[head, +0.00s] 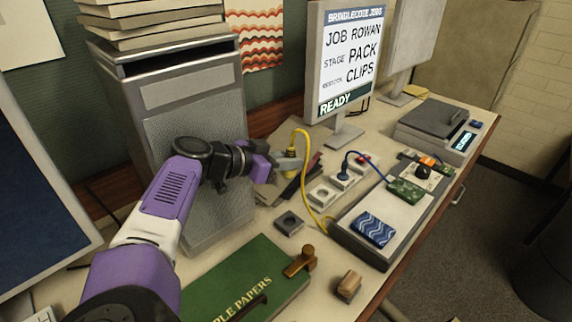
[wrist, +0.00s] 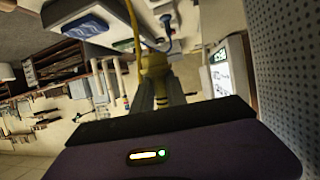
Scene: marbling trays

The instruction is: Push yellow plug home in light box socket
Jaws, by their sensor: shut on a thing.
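My gripper (head: 288,164) is shut on the yellow plug (head: 291,152) and holds it above the desk, left of the row of white socket blocks. The plug also shows between the fingers in the wrist view (wrist: 154,66). Its yellow cord (head: 308,180) loops up from the plug and runs down to the light box (head: 350,238). The nearest white socket block (head: 322,196) has an open dark hole. A blue plug (head: 343,173) stands in the block behind it. A third block (head: 362,162) has a red part. I cannot tell which socket belongs to the light box.
A grey block with a round recess (head: 289,223) lies in front of the sockets. A dark stack (head: 299,185) lies beneath my gripper. A grey cabinet (head: 200,115) stands left, a monitor (head: 343,60) behind.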

